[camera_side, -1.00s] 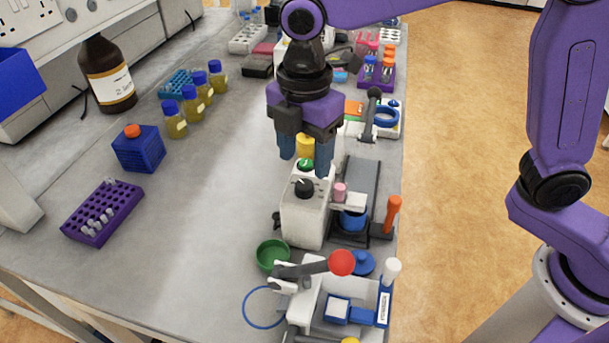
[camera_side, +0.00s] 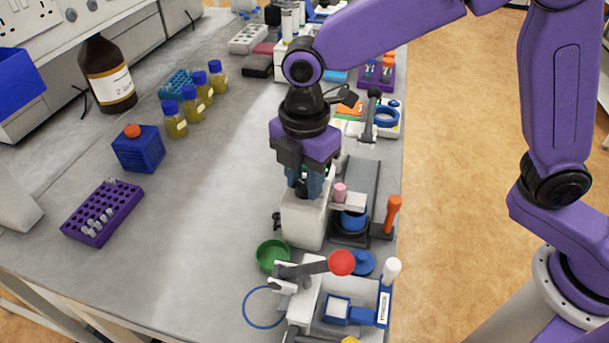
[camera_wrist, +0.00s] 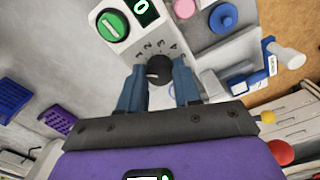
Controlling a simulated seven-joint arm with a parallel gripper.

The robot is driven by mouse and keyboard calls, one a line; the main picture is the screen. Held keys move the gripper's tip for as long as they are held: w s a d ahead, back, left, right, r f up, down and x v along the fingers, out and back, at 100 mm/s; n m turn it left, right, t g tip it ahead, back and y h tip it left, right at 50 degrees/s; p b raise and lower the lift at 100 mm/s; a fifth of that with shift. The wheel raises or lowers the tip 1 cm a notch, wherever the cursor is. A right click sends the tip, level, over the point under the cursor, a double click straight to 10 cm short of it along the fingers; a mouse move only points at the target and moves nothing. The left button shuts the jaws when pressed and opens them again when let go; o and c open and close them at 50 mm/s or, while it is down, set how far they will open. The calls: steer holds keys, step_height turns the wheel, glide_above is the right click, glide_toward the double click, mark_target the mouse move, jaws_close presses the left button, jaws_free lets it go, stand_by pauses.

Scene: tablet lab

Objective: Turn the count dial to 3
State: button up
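The count dial (camera_wrist: 158,69) is a black knob on the white tablet counter (camera_side: 302,226). Printed numbers 1 to 4 show beside it in the wrist view. A small pale mark shows on the knob; which number it points at I cannot tell. In the side view my gripper (camera_side: 304,189) mostly hides the dial. A green knob (camera_wrist: 112,25) and a small display with a green digit (camera_wrist: 147,10) sit on the same counter.
The bench to the left, before the purple rack (camera_side: 103,213), is clear.

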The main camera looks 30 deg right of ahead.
steer(key=shift+m, duration=0.3)
steer(key=m, duration=0.3)
steer(key=shift+m, duration=0.4)
steer(key=m, duration=1.3)
steer(key=shift+r, duration=0.1)
steer(key=shift+m, duration=0.3)
steer(key=o, duration=1.1)
steer(key=shift+c, duration=0.2)
